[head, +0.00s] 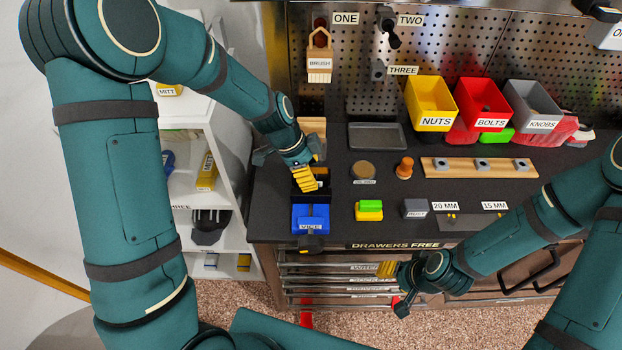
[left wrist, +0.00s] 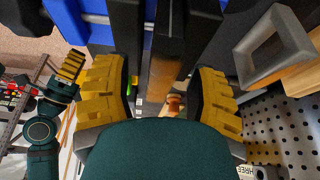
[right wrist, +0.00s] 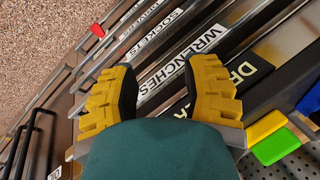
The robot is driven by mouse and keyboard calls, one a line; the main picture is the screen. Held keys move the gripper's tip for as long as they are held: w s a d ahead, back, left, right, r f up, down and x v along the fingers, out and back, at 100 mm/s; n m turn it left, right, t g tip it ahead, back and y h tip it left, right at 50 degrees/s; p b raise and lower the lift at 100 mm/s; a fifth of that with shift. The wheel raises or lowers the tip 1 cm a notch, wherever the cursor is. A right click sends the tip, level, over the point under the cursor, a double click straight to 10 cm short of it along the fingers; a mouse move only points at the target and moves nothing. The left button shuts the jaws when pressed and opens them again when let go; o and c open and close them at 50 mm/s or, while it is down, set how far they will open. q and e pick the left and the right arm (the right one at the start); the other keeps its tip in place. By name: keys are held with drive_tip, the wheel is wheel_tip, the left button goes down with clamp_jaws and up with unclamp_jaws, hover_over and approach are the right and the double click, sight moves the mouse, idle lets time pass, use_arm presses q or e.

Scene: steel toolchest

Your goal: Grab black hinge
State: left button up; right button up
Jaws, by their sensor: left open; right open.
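I cannot pick out a black hinge with certainty. My left gripper (head: 306,179) is open just above and behind the blue vise (head: 309,219) at the left of the black worktop. The left wrist view shows its yellow fingers (left wrist: 160,95) spread, with the black vise jaws (left wrist: 202,35) and a brown strip between or beyond them. Nothing is clearly held. My right gripper (head: 396,284) is open in front of the drawers, off the worktop's front edge. Its spread fingers (right wrist: 165,92) are empty over the drawer fronts in the right wrist view.
Yellow (head: 431,98), red (head: 483,105) and grey (head: 535,102) bins stand along the back. A grey tray (head: 376,136), an orange peg (head: 404,167) and a green-yellow block (head: 369,210) are right of the vise. A white shelf (head: 229,140) stands left.

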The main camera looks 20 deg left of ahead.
use_arm(q)
drive_tip(key=shift+d+f, duration=0.1)
drive_tip(key=shift+f, duration=0.25)
clamp_jaws()
drive_tip(key=shift+r, duration=0.15)
